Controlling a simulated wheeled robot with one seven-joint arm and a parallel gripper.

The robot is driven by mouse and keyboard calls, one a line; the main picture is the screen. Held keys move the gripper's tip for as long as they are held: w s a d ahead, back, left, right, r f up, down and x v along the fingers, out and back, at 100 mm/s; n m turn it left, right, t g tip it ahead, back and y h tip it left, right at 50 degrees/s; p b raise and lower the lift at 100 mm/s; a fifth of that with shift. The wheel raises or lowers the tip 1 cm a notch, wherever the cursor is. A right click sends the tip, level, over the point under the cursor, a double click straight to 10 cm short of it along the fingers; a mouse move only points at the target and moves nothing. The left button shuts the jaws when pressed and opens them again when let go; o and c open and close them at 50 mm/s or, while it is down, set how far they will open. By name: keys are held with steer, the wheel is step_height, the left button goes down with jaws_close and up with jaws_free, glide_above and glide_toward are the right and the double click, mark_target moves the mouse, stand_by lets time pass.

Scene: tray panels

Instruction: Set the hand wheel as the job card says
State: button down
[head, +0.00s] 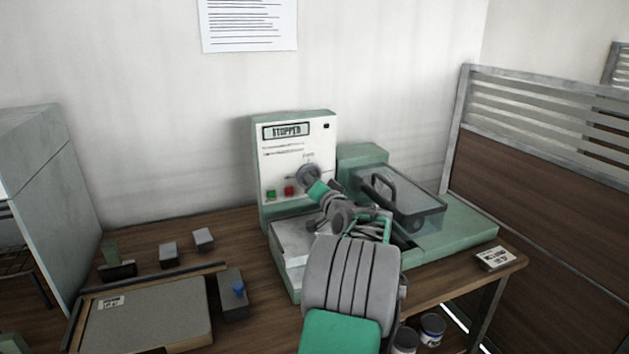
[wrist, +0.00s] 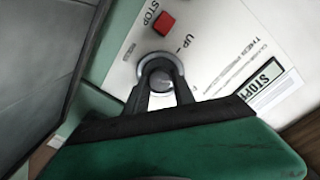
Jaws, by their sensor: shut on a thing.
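The green and white machine (head: 325,127) stands on the bench against the wall, and its panel display reads "STOPPED". A round grey hand wheel (head: 306,171) is on the panel's lower right, and it also shows in the wrist view (wrist: 160,55). My gripper (head: 314,182) is at the wheel. In the wrist view my gripper (wrist: 161,74) is shut on it, one dark finger on each side. "UP" is printed beside the wheel. My gripper hides part of the wheel, and its setting cannot be read. A white card (head: 496,258) lies at the bench's right end, its text too small to read.
A red button (wrist: 164,22) marked "STOP" and a green button (head: 270,195) are close to the wheel. A clear cover with a handle (head: 405,207) is on the right. A tray panel (head: 150,325) and small blocks lie left. A partition (head: 545,170) bounds the right.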

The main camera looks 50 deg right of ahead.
steer(key=shift+s+d+m+t+y+p, duration=0.1)
steer(key=shift+m+t+y+p, duration=0.1)
steer(key=shift+m+p, duration=5)
steer(key=shift+d+m+t+y+p, duration=0.15)
steer(key=shift+m+p, duration=2.8)
steer(key=shift+m, duration=4.35)
steer(key=shift+a, duration=0.1)
steer(key=c, duration=1.1)
jaws_free()
steer(key=shift+o, duration=0.2)
steer(key=b+v, duration=0.1)
steer(key=v, duration=0.7)
